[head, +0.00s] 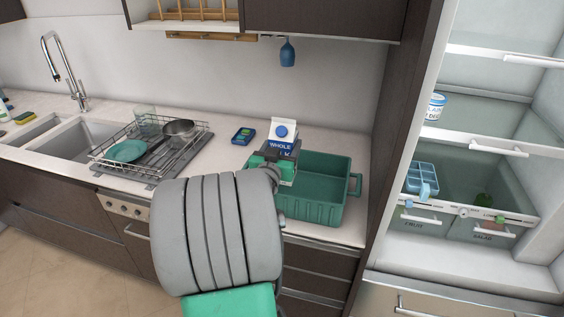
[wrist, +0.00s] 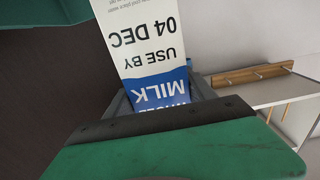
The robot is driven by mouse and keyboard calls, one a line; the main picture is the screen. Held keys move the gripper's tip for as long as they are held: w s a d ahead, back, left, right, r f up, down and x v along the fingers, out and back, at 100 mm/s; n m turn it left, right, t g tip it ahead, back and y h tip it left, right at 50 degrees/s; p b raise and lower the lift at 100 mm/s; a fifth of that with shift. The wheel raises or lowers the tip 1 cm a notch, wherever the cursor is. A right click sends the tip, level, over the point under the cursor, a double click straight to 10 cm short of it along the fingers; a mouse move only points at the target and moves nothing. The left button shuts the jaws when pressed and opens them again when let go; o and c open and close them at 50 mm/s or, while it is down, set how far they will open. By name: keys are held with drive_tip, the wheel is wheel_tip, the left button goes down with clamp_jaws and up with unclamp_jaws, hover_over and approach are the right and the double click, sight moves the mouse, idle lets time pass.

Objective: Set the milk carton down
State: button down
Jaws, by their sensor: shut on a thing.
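The milk carton (head: 283,131) is white and blue with a blue cap, and it stands about upright above the left end of the green crate. In the wrist view the carton (wrist: 148,40) fills the upper middle, with "MILK" and "USE BY 04 DEC" upside down.
The green crate (head: 318,211) stands on the counter (head: 222,146). A small blue item (head: 243,135) lies left of the carton. A dish rack (head: 150,170) with a teal plate and a pan is further left. The open fridge (head: 500,150) is at right.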

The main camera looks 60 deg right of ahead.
drive_tip(key=w+d+f, duration=0.3)
drive_tip(key=d+f, duration=0.2)
drive_tip(key=f, duration=0.4)
drive_tip(key=shift+w+f+p, duration=0.2)
drive_tip(key=shift+w+p, duration=0.15)
drive_tip(key=c, duration=0.8)
unclamp_jaws()
drive_tip(key=shift+f, duration=0.2)
drive_tip(key=o, duration=0.5)
drive_tip(key=shift+s+r, duration=0.1)
